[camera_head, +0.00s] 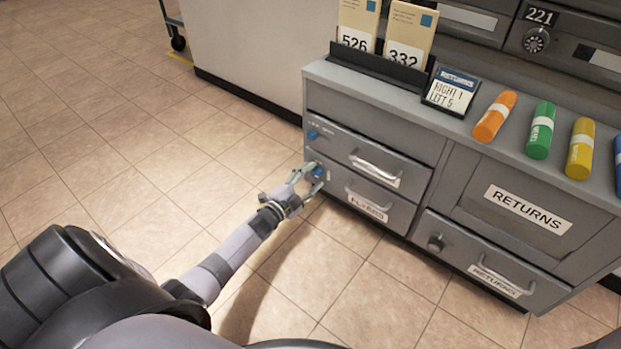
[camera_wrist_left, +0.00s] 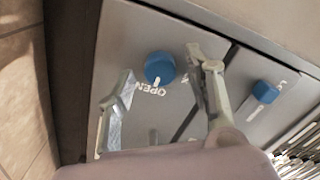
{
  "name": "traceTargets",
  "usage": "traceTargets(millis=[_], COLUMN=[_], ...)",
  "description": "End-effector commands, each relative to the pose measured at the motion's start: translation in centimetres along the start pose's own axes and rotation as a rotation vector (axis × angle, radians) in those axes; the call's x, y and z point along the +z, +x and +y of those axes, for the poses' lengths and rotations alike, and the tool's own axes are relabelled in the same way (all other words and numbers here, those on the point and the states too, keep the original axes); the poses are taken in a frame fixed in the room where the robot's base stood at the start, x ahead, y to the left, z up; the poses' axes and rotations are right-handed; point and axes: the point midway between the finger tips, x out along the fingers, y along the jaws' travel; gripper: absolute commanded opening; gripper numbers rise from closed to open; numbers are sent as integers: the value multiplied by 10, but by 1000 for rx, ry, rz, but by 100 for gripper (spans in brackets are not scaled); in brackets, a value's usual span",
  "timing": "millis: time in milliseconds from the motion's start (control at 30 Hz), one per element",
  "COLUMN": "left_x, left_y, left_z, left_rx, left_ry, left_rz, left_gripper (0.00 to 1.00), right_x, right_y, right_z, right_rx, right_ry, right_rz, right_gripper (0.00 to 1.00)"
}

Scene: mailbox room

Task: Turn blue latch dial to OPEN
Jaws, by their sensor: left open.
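Two blue latch dials sit at the left ends of two stacked grey drawers. The upper dial (camera_head: 312,135) is clear of my gripper; it also shows at right in the left wrist view (camera_wrist_left: 264,91). The lower dial (camera_head: 319,172) is close to my left gripper (camera_head: 313,177). In the left wrist view this lower dial (camera_wrist_left: 158,68) is round, with a white mark and the word OPEN beside it. My left gripper (camera_wrist_left: 160,61) is open, its fingers on either side of the dial in that view. I cannot tell whether they touch it. My right gripper is not in view.
The lower drawer has a bar handle (camera_head: 366,204); the upper one has another (camera_head: 375,168). A RETURNS panel (camera_head: 528,207) is at right. Coloured cylinders, including an orange one (camera_head: 494,117), and a sign (camera_head: 451,92) stand on top.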

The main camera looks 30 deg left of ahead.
Motion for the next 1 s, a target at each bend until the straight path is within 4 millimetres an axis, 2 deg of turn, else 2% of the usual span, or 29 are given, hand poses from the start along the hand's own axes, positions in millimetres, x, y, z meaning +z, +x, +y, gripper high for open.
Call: traceTargets(millis=[233,367,800,1000], left_x=[0,1,1,0], left_y=[-2,-13,-99,-118], left_z=[0,1,1,1], left_rx=[1,2,2,1], left_ry=[-1,-1,-1,-1], left_rz=[-1,-1,-2,0], left_gripper=[48,48,48,48], right_x=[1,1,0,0], right_y=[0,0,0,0], right_z=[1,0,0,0], right_rx=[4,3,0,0], right_ry=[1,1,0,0], right_rz=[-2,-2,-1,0], right_gripper=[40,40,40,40])
